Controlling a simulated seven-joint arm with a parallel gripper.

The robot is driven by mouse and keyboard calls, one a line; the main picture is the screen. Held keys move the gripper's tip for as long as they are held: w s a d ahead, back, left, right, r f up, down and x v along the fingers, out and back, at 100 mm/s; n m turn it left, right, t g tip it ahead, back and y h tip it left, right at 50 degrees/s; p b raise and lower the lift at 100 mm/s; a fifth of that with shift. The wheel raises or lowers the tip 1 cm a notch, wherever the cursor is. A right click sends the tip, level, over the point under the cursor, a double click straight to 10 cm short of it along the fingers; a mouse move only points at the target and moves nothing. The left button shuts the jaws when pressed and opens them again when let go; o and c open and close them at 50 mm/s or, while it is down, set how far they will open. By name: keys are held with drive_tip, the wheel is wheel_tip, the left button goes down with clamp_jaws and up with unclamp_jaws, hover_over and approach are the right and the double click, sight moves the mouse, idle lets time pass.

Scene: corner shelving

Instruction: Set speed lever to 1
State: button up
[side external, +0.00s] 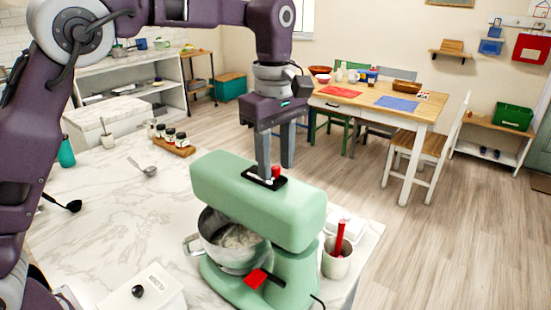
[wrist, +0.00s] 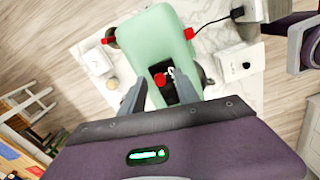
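The green stand mixer (side external: 262,198) stands on the marble counter, with a steel bowl (side external: 232,243) of pale contents under its head. On its top is a black slotted plate (side external: 264,180) with a red lever knob (side external: 276,171). The wrist view shows the knob (wrist: 160,80) near one end of the plate (wrist: 178,90), beside white markings too small to read. My gripper (side external: 275,172) points down over the mixer top. Its fingers are apart, and in the wrist view the gripper (wrist: 165,78) has the knob between them, with gaps showing. Contact is not visible.
A red lever (side external: 256,278) juts from the mixer's side. A cup (side external: 337,262) with a red-handled tool stands close beside it. The counter's left middle is clear.

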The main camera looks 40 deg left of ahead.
clamp_jaws()
idle(1.3)
